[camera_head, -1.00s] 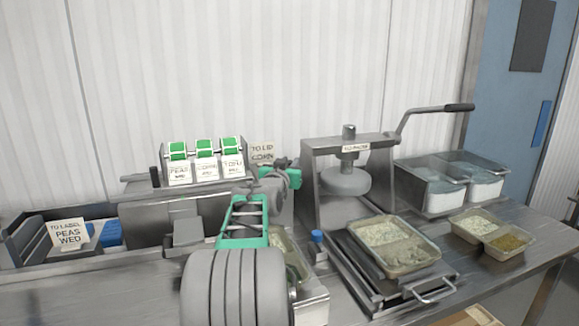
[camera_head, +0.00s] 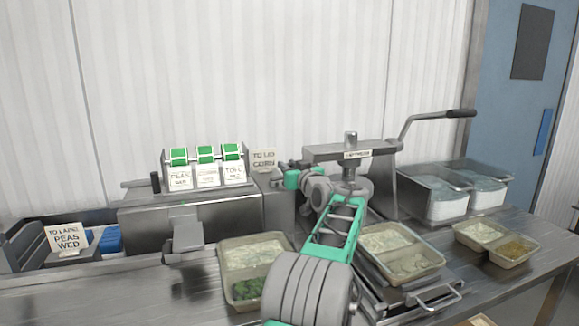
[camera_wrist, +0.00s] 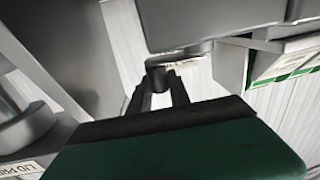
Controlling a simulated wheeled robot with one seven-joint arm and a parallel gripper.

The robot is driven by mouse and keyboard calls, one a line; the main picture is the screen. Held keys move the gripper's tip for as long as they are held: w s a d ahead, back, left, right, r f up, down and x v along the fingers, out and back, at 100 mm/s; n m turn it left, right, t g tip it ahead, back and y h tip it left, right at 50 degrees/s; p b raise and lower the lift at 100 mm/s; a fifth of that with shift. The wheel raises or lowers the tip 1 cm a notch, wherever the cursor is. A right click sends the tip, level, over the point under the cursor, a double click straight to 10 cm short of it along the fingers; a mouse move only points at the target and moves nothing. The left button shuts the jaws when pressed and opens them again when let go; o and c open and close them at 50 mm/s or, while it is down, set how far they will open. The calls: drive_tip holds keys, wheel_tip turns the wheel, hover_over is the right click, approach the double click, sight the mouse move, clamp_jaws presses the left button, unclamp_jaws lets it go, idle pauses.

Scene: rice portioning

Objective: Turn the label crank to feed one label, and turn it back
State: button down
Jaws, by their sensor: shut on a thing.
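The label machine (camera_head: 190,222) is a grey box with several green label rolls on top, in the middle left of the head view. My gripper (camera_head: 280,171) is at its right end, beside the "TO LID CORN" sign. In the wrist view my gripper (camera_wrist: 158,95) is shut on a dark round knob (camera_wrist: 157,76), which looks like the label crank's handle. The rest of the crank is mostly hidden, so its angle cannot be told. Green and white label parts (camera_wrist: 290,66) show at the right of the wrist view.
The lid press (camera_head: 350,153) stands close right of my gripper, with a filled tray (camera_head: 440,262) before it. Another filled tray (camera_head: 226,285) is beside my forearm. Clear bins (camera_head: 447,206) stand at the right. A "TO LABEL PEAS WED" sign (camera_head: 68,240) is far left.

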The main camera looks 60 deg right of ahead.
drive_tip(key=shift+w+d+y, duration=0.1)
drive_tip(key=shift+y, duration=0.2)
drive_tip(key=c, duration=1.2)
unclamp_jaws()
drive_tip(key=b+v, duration=0.1)
drive_tip(key=v, duration=0.6)
drive_tip(key=shift+s+a+f, duration=0.15)
drive_tip(key=shift+s+a, duration=0.05)
drive_tip(key=shift+s, duration=0.1)
drive_tip(key=shift+c, duration=0.4)
